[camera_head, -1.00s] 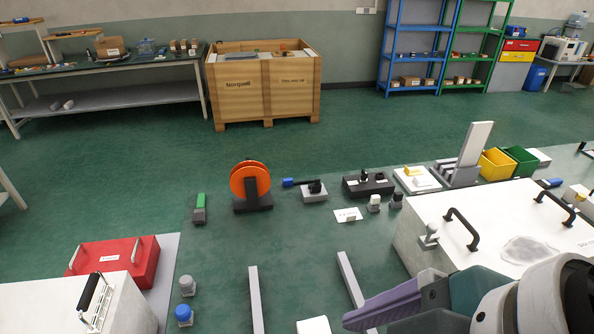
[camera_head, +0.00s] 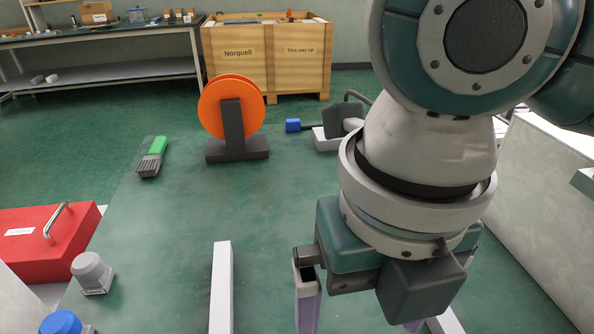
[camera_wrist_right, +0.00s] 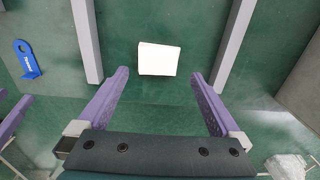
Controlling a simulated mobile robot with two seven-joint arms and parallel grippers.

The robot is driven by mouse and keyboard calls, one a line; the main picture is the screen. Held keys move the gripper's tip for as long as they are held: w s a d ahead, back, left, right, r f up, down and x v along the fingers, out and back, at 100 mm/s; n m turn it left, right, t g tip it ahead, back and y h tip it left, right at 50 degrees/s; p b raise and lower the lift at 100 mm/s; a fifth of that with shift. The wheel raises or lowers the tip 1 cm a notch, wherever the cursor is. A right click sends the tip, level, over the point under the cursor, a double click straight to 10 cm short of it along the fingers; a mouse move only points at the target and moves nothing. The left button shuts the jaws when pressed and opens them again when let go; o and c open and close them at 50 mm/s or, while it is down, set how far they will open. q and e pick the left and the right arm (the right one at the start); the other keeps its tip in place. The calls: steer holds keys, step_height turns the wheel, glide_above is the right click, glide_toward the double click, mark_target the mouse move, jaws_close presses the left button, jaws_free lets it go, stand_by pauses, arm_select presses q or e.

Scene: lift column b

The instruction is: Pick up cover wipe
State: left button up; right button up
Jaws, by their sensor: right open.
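A white rectangular piece (camera_wrist_right: 158,59) lies on the green surface between two pale bars in the right wrist view. I cannot tell for sure that it is the cover wipe. My right gripper (camera_wrist_right: 159,75) is open and empty above the surface, its purple fingers on either side of the white piece's near end in the picture. In the head view, my right gripper (camera_head: 361,314) points down at the bottom, and the arm hides what lies below it. A purple piece at the wrist view's left edge looks like part of my left gripper (camera_wrist_right: 14,117); its jaws are unclear.
A pale bar (camera_head: 221,290) lies left of my right gripper. An orange reel (camera_head: 231,107), a green-handled brush (camera_head: 152,157) and a red case (camera_head: 45,240) stand beyond or left. A blue labelled piece (camera_wrist_right: 27,60) lies left in the wrist view. The middle surface is mostly clear.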

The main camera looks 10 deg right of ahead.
arm_select(q)
steer(key=shift+s+f+b, duration=0.25)
steer(key=shift+f+b, duration=0.25)
steer(key=shift+f, duration=0.15)
arm_select(e)
steer(key=f, duration=0.4)
steer(key=shift+s+f, duration=0.25)
steer(key=shift+s, duration=0.05)
arm_select(q)
steer(key=shift+f+b, duration=0.65)
arm_select(e)
steer(key=f, duration=0.3)
steer(key=s+f, duration=0.1)
steer(key=f, duration=0.1)
steer(key=shift+a+f, duration=0.1)
steer(key=shift+f, duration=0.05)
steer(key=shift+c, duration=0.2)
steer(key=c, duration=0.9)
steer(key=shift+c, duration=0.2)
arm_select(q)
step_height(320, 180, up, 6)
steer(key=p, duration=0.5)
steer(key=shift+w+f, duration=0.1)
steer(key=shift+f, duration=0.15)
arm_select(e)
step_height(320, 180, up, 20)
